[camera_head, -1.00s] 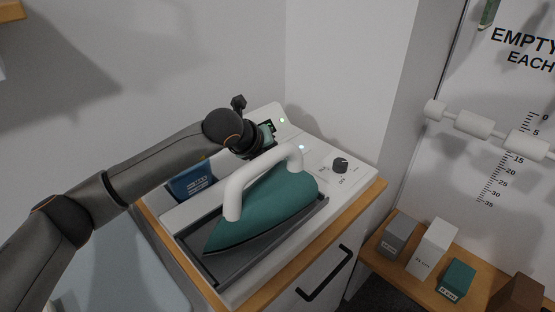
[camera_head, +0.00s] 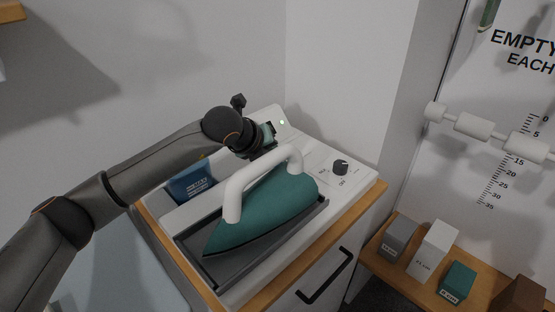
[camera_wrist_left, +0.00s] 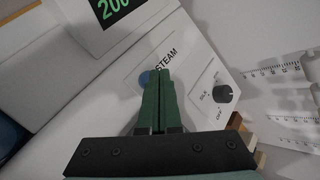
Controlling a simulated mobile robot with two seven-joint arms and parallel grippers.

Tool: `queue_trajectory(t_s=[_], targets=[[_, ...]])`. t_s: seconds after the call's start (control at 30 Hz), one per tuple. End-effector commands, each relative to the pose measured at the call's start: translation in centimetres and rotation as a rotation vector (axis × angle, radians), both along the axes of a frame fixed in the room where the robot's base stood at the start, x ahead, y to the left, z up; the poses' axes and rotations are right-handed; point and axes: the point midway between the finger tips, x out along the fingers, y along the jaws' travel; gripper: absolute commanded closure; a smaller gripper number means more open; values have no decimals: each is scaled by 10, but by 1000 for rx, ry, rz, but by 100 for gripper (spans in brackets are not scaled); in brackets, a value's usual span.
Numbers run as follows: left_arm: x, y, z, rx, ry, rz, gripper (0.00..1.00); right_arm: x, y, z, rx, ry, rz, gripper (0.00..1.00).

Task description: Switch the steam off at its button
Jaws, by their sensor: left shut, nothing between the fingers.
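The steam panel shows in the left wrist view with the word STEAM (camera_wrist_left: 166,60) printed on it. A round blue button (camera_wrist_left: 145,78) sits beside the word, partly covered by my fingers. My left gripper (camera_wrist_left: 158,76) is shut and empty, its green fingertips at the button's right edge; I cannot tell whether they touch it. In the head view my left gripper (camera_head: 270,147) is behind the iron's handle, its tips hidden. The teal iron (camera_head: 265,205) with its white handle rests on its grey tray. My right gripper is not in view.
A black dial (camera_head: 340,167) is right of the iron and also shows in the left wrist view (camera_wrist_left: 222,93). A display reading 200 (camera_wrist_left: 112,8) is near the button. A blue box (camera_head: 191,181) stands left of the iron. Walls close in behind.

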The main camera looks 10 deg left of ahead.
Motion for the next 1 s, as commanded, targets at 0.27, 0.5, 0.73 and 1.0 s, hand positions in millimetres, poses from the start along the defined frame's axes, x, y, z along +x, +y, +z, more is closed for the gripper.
queue_trajectory(t_s=[0.27, 0.5, 0.73, 1.0], targets=[[0, 0, 7, 1, 0, -1, 100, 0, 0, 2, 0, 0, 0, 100], [0, 0, 11, 0, -2, -1, 100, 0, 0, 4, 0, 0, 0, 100], [0, 0, 33, 0, -4, 0, 100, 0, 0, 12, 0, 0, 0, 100], [0, -1, 60, -1, -3, -1, 100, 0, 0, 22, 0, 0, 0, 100]])
